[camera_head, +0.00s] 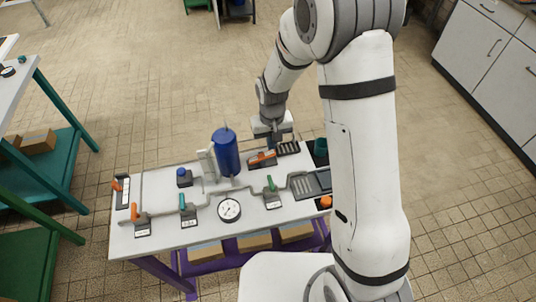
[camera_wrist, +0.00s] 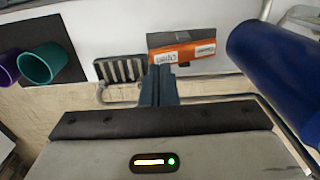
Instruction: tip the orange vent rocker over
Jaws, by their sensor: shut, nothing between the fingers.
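The orange vent rocker (camera_head: 262,158) sits on a dark base at the back of the white bench panel, just right of the blue tank (camera_head: 226,152). In the wrist view the rocker (camera_wrist: 187,50) shows as an orange block with white labels on its face. My gripper (camera_head: 277,138) is shut and empty, right above the back edge of the panel beside the rocker. In the wrist view its fingertips (camera_wrist: 162,72) reach the rocker's lower left part in the picture; I cannot tell if they touch it. The fingers hide part of the rocker's lower edge.
A grey slotted vent (camera_wrist: 121,70) stands beside the rocker, with a green cup (camera_wrist: 42,64) and a purple cup (camera_wrist: 8,68) beyond. Pipes, a dial gauge (camera_head: 229,210) and green-handled valves (camera_head: 271,184) occupy the panel's front. A blue knob (camera_head: 184,174) stands left of the tank.

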